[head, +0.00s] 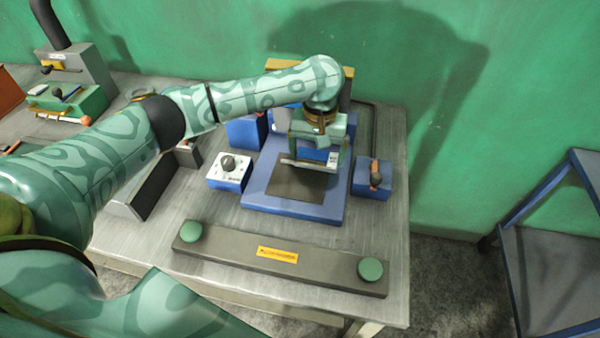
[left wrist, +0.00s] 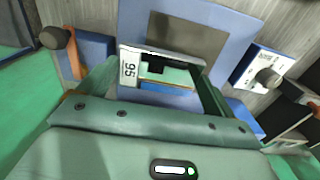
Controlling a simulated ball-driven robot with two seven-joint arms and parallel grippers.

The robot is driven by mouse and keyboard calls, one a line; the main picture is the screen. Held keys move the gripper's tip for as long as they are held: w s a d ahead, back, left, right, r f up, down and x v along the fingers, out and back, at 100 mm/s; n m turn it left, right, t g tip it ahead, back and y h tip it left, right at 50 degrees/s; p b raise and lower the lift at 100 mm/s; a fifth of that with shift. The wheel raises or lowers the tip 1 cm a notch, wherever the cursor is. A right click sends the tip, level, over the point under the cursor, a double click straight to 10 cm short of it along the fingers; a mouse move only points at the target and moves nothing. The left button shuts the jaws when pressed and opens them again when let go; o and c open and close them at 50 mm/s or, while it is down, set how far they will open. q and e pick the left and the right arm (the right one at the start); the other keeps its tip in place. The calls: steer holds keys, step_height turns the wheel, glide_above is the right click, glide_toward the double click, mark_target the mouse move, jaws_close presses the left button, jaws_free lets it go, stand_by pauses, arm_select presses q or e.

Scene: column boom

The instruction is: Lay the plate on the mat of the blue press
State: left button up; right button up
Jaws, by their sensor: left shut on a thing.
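My left gripper (head: 318,148) is shut on the plate (head: 305,163), a thin pale piece with a white tag reading 95. In the left wrist view the plate (left wrist: 185,59) lies between the fingers, its tag at the left end. The gripper covers part of it. The blue press (head: 256,189) stands on the bench, and its dark mat (head: 297,187) is bare in front of the plate. The plate appears held above the mat's rear part; the exact gap cannot be told. The mat (left wrist: 187,36) also shows beyond the plate in the wrist view. My right gripper is not in view.
A white-topped knob box (head: 229,170) stands left of the press, and a blue box with an orange lever (head: 375,176) right. A bar with two green buttons (head: 280,257) lies along the bench front. A blue-framed cart (head: 550,265) stands at the far right.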

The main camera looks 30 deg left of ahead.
mark_target(304, 151)
arm_select(q)
steer(key=f, duration=0.1)
steer(key=a+f+b, duration=0.1)
steer(key=a+f, duration=0.1)
steer(key=shift+w+a+f+b, duration=0.2)
steer(key=shift+a+f+b, duration=0.05)
steer(key=shift+f+b, duration=0.05)
steer(key=shift+a+f, duration=0.25)
steer(key=shift+a, duration=0.15)
steer(key=shift+a+f+b, duration=0.2)
steer(key=shift+b, duration=0.1)
steer(key=f+b, duration=0.1)
steer(key=f, duration=0.1)
steer(key=a+f+b, duration=0.1)
steer(key=f+b, duration=0.1)
steer(key=f, duration=0.1)
steer(key=shift+a, duration=0.15)
steer(key=shift+r, duration=0.3)
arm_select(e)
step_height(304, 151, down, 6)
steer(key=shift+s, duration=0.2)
